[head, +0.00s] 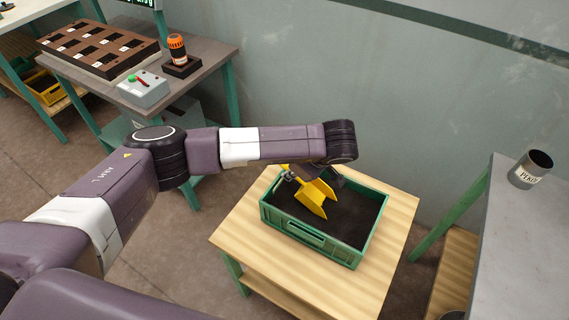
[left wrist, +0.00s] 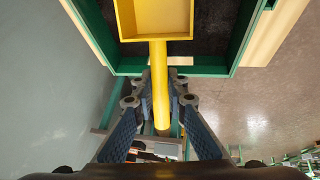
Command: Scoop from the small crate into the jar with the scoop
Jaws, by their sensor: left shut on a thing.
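The small green crate (head: 303,236) stands on a light wooden table and holds dark loose material (head: 345,216). The yellow scoop (head: 314,196) is over the crate, its pan tilted; I cannot tell whether it touches the fill. My left gripper (left wrist: 160,100) is shut on the scoop's handle. In the left wrist view the scoop's pan (left wrist: 155,17) shows bare yellow inside, partly cut off by the frame. In the head view my left wrist hides part of the crate's far side. The dark grey jar (head: 531,168), with a white label, stands upright on the right-hand table. My right gripper is not in view.
The wooden table (head: 246,226) has bare margins around the crate. A gap separates it from the grey table (head: 525,240) at right. A wall stands behind.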

